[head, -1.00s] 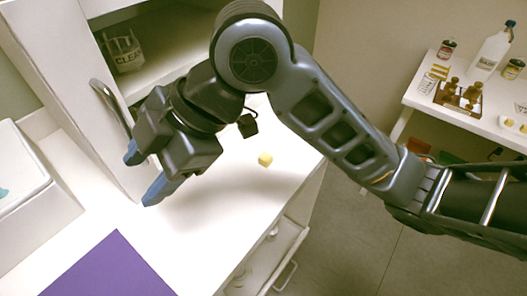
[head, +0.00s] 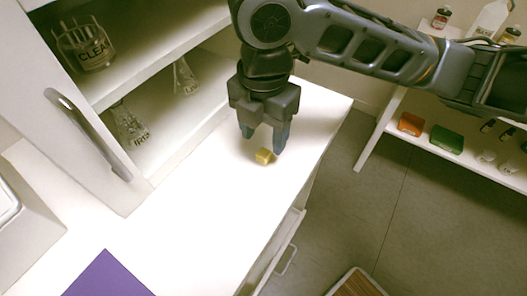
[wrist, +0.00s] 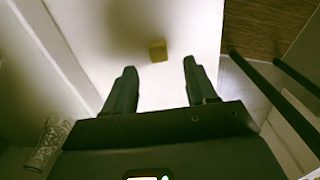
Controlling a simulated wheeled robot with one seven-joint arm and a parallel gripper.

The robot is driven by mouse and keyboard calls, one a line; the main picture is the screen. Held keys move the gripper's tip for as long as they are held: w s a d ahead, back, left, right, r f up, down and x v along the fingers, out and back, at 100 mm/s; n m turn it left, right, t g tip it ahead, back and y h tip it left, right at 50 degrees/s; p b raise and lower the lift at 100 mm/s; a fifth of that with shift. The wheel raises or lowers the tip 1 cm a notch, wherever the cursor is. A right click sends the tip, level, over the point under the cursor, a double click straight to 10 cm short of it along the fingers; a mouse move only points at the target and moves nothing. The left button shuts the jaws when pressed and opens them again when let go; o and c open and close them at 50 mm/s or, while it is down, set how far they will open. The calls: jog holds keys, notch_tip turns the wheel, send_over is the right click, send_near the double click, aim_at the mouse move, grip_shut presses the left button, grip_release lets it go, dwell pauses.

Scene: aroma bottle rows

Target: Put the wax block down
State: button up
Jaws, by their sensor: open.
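The wax block (head: 264,156) is a small yellow cube resting on the white counter (head: 200,205). It also shows in the wrist view (wrist: 158,51), beyond and between the two fingertips. My gripper (head: 263,146) is open, with its blue-grey fingers pointing down close to the block. In the wrist view the open fingers (wrist: 159,70) have nothing between them. The head view does not show clearly how high the fingertips are above the counter.
A cabinet with an open front holds a glass jar marked CLEAN (head: 86,46) and labelled flasks (head: 130,127). Its door handle (head: 92,132) juts out. A purple mat (head: 108,277) lies at the front left. An open drawer (head: 273,250) is below the counter. The counter's middle is clear.

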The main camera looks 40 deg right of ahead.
aim_at(262, 155)
jog(key=f, duration=0.5)
jog(key=shift+a, duration=0.2)
jog(key=shift+c, duration=0.2)
jog(key=shift+r, duration=0.1)
grip_shut()
